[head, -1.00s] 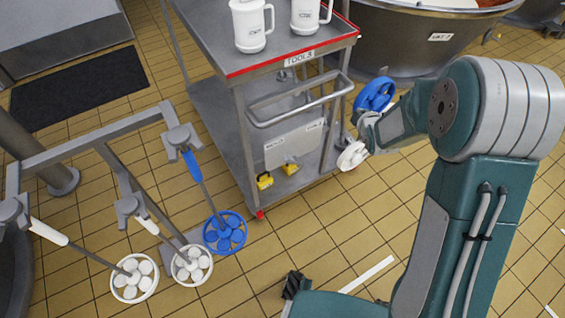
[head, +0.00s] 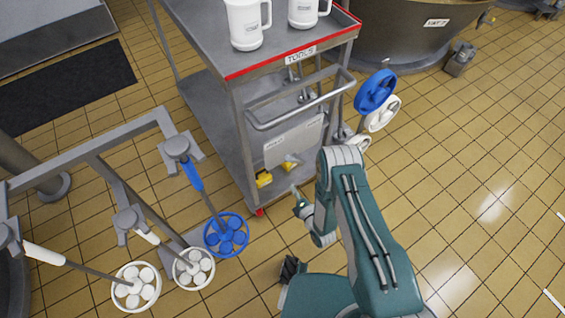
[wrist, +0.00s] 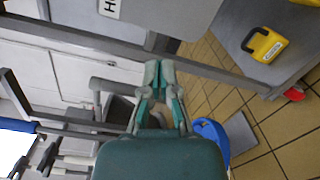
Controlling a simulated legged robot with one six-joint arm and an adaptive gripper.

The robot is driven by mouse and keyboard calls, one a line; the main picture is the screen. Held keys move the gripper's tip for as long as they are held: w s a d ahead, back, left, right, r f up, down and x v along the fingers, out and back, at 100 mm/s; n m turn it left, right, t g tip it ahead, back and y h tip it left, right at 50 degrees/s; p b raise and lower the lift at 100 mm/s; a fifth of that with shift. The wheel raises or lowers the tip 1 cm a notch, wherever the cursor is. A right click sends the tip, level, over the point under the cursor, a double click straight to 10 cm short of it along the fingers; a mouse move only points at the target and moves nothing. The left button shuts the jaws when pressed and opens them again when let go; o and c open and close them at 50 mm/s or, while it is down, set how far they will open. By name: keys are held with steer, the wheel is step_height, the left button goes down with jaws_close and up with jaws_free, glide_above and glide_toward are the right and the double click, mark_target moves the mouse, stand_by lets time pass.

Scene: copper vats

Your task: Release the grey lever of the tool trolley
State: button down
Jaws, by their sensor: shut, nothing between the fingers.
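The tool trolley (head: 222,110) stands in the upper middle of the head view, with a red-edged top and a TOOLS label. A grey bent handle bar (head: 300,114) sticks out from its near end. A small grey fitting (head: 305,94) shows behind the bar; I cannot tell for sure whether it is the grey lever. My gripper (head: 298,195) is low in front of the trolley's near end, below the bar, apart from the yellow pieces. In the wrist view my gripper (wrist: 158,72) has its fingers together and empty, with a grey trolley rail just beyond the tips.
White jugs (head: 248,24) stand on the trolley top. Two yellow pieces (head: 264,179) sit at its lower near end. A rack (head: 90,150) with blue and white disc-headed tools stands at left. More disc tools (head: 375,92) hang on the trolley's right. Tiled floor is open at right.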

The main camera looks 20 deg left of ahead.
mark_target(293, 160)
steer(key=shift+s+d+f+n+y, duration=0.15)
steer(key=shift+s+f, duration=0.2)
steer(key=shift+s, duration=0.2)
steer(key=shift+s+d+f+n+y, duration=0.15)
steer(key=shift+s+f, duration=0.15)
steer(key=shift+s, duration=0.2)
steer(key=shift+a, duration=0.15)
steer(key=w+a+r, duration=0.1)
steer(key=w+a, duration=0.4)
steer(key=w, duration=0.5)
steer(key=shift+a+r, duration=0.25)
steer(key=shift+r, duration=0.1)
steer(key=shift+w, duration=0.1)
steer(key=shift+w+d+r+m, duration=0.2)
steer(key=shift+r+m, duration=0.1)
steer(key=shift+m, duration=0.1)
